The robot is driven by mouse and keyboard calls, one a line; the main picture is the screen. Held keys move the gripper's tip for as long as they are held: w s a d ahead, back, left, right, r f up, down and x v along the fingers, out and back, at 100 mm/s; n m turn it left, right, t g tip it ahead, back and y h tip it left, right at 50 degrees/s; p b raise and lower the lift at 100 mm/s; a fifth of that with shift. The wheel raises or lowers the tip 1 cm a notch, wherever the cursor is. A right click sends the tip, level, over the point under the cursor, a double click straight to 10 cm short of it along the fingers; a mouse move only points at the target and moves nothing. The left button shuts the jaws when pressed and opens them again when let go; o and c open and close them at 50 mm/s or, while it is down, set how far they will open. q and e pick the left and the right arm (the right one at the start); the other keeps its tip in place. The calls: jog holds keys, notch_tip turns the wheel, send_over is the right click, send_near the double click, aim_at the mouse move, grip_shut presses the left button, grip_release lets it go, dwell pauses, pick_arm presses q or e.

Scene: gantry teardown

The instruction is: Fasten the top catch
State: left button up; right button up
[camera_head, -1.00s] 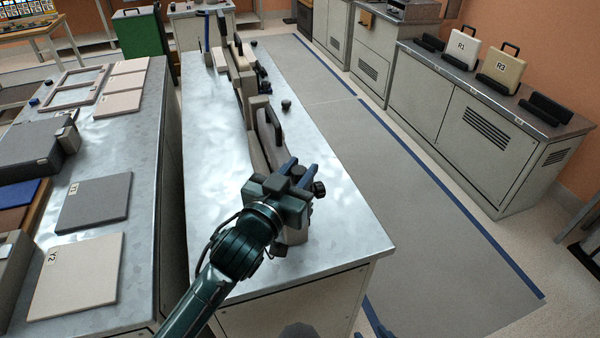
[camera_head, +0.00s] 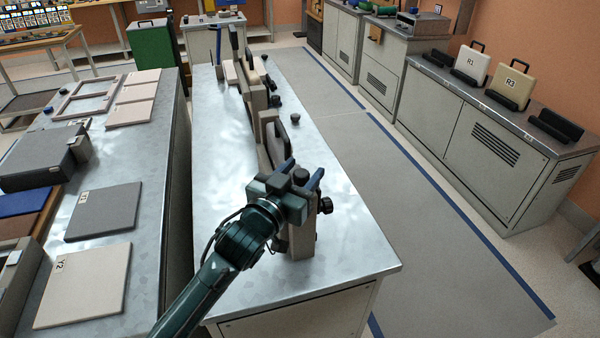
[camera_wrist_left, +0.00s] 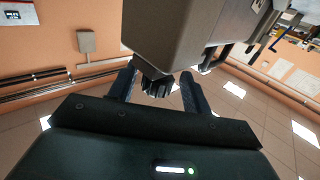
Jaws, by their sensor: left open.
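A long beige and grey fixture (camera_head: 303,240) stands upright along the metal bench (camera_head: 345,262). My left gripper (camera_head: 300,172) is at its near end, close to the top, with its blue fingers apart. In the left wrist view the gripper (camera_wrist_left: 158,76) is open, with a dark ribbed knob (camera_wrist_left: 157,87) between or just beyond its fingers, under a beige block (camera_wrist_left: 185,35). I cannot tell whether the fingers touch the knob, or whether it is the top catch. A black round knob (camera_head: 325,205) sticks out right of the fixture. My right gripper is out of view.
A side bench on the left holds a flat grey panel (camera_head: 104,211) and a pale panel Y2 (camera_head: 85,285). A cabinet (camera_head: 490,140) on the right holds cases R1 (camera_head: 471,68) and R3 (camera_head: 508,82). Grey floor (camera_head: 400,190) lies clear between bench and cabinet.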

pick_arm(q)
jog(key=shift+s, duration=0.1)
jog(key=shift+s+a+f, duration=0.15)
jog(key=shift+s+a, duration=0.05)
jog(key=shift+s, duration=0.1)
jog(key=b+v, duration=0.1)
jog(key=v, duration=1.1)
jog(key=shift+s+b, duration=0.15)
jog(key=shift+b, duration=0.2)
